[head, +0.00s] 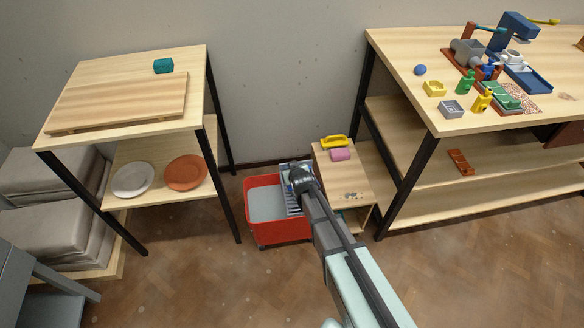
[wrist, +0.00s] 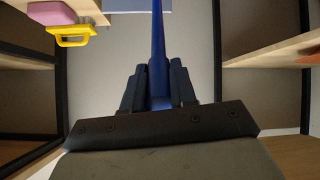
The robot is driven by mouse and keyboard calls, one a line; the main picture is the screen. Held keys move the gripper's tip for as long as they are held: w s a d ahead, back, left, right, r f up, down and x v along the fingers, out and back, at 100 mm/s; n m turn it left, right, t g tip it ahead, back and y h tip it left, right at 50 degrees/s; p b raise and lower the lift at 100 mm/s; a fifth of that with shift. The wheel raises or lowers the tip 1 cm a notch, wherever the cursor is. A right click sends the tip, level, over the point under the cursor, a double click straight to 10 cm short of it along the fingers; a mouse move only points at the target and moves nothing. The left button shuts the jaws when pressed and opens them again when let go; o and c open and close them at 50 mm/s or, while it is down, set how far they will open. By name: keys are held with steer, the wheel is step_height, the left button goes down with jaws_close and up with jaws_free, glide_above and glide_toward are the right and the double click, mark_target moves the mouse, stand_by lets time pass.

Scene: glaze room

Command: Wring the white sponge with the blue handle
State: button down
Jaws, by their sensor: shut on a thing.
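In the wrist view my gripper (wrist: 158,80) is shut on a blue handle (wrist: 157,45), a long narrow bar running away between the two dark fingers. In the head view my gripper (head: 297,180) is over the right part of a red bucket (head: 277,230). The bucket has a grey slatted wringer (head: 292,203) at its right side and a pale grey surface inside on the left. The white sponge is not visible in either view; I cannot tell whether it is in the wringer.
A small wooden stand (head: 355,180) right of the bucket holds a pink block (head: 340,155) and a yellow handled thing (head: 334,141). A shelf table (head: 130,65) stands left, and a cluttered workbench (head: 410,75) right. Open floor (head: 200,285) lies in front.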

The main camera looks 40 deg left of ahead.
steer(key=c, duration=0.9)
jaws_free()
steer(key=v, duration=1.3)
steer(key=shift+s+d+r, duration=0.2)
steer(key=shift+s, duration=0.05)
